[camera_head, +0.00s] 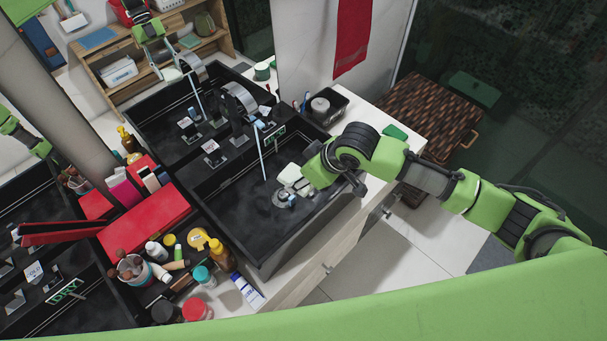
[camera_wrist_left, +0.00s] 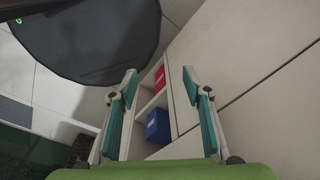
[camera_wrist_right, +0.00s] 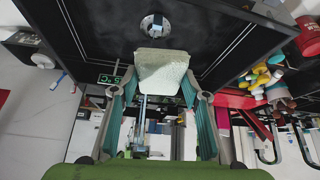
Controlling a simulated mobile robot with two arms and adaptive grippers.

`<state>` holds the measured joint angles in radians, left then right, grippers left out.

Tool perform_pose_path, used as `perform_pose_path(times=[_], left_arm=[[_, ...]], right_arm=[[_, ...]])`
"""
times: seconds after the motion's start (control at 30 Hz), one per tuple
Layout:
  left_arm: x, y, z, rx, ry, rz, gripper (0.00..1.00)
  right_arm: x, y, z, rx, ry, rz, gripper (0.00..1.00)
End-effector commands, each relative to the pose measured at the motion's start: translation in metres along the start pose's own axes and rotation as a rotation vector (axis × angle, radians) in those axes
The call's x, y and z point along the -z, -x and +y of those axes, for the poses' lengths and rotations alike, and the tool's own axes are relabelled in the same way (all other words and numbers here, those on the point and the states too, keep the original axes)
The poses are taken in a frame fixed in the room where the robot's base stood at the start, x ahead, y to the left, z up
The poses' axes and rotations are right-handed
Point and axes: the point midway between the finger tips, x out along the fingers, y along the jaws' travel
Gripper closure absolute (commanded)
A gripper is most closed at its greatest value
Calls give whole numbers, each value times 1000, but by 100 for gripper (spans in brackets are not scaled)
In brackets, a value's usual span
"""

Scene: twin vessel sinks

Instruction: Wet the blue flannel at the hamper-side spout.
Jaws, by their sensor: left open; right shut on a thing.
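My right gripper (camera_wrist_right: 160,100) is shut on a pale, whitish folded cloth (camera_wrist_right: 162,68). No blue shows on the cloth. It also shows in the head view (camera_head: 290,176), low inside the near black sink (camera_head: 235,188), the one on the wicker hamper's side (camera_head: 432,108). A thin pale line like a water stream (camera_head: 262,157) falls just left of the cloth; I cannot tell whether they touch. The near drain (camera_wrist_right: 155,24) lies just past the cloth in the right wrist view.
Bottles and jars (camera_head: 190,250) and red boxes (camera_head: 145,222) crowd the counter's left side. A black caddy (camera_head: 325,105) stands behind the near sink.

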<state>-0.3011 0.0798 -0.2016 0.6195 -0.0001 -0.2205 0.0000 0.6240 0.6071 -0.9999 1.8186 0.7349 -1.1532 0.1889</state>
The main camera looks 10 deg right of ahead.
Motion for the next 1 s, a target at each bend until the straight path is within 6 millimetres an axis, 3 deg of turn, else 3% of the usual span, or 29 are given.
perform_pose_path(times=[0.17, 0.57, 0.93, 1.0], left_arm=[[5, 0, 10, -12, 1, 7, 56], [-2, -34, -4, 5, 1, 3, 56], [-5, -70, -2, 4, 2, 1, 56], [-5, -68, -2, 3, 3, 1, 56]], right_arm=[[13, -10, 3, 0, 0, 2, 75], [41, -41, 12, -2, 1, 2, 75], [68, -64, 21, -1, 1, 3, 75], [74, -66, 22, 0, -1, 2, 75]])
